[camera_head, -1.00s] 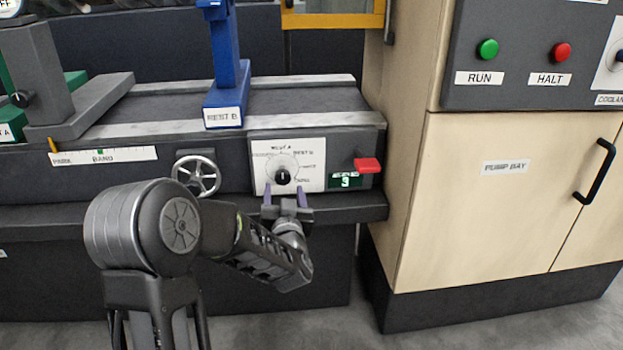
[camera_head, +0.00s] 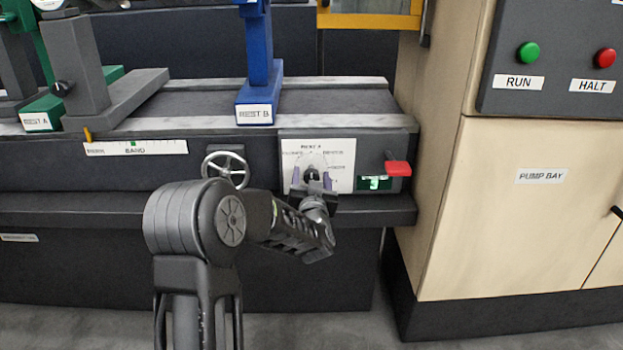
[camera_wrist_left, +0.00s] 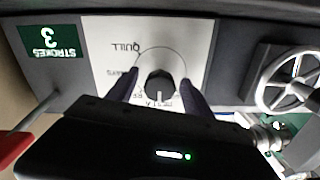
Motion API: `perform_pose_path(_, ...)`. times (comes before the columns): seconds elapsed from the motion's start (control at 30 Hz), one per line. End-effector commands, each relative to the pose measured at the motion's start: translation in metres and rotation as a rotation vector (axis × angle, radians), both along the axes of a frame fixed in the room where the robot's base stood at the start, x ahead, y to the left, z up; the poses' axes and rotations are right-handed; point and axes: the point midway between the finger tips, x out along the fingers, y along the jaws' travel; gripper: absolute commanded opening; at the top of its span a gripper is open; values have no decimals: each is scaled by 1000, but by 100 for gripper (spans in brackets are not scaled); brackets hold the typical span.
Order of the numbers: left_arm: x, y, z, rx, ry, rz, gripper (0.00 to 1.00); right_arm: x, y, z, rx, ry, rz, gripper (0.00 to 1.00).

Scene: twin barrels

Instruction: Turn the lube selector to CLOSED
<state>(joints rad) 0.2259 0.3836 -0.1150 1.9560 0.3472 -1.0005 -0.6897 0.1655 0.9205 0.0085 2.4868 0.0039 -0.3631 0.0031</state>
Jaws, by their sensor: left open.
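The lube selector is a small black knob (camera_head: 312,174) on a white label plate (camera_head: 343,160) on the dark machine front. In the left wrist view, which is turned over, the knob (camera_wrist_left: 160,82) has a white pointer line toward the lettering that looks like REST A. CLOSED cannot be read for certain. My left gripper (camera_head: 312,181) is at the plate, its two purple fingers open on either side of the knob, with gaps between them and it. The gripper (camera_wrist_left: 160,90) partly hides the plate's lettering. My right gripper is not in view.
A red lever (camera_head: 397,168) and green STROKES counter (camera_head: 375,183) sit right of the plate. A spoked handwheel (camera_head: 226,169) is to its left. The blue REST B stand (camera_head: 257,85) is above. A wooden PUMP BAY cabinet (camera_head: 520,220) stands to the right.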

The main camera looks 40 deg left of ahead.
Motion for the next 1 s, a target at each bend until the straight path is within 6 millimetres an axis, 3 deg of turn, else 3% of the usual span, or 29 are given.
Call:
perform_pose_path(0.37,6,4,0,0,0,-1,58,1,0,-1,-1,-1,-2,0)
perform_pose_path(1.0,6,4,0,-1,0,-1,6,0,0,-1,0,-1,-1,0)
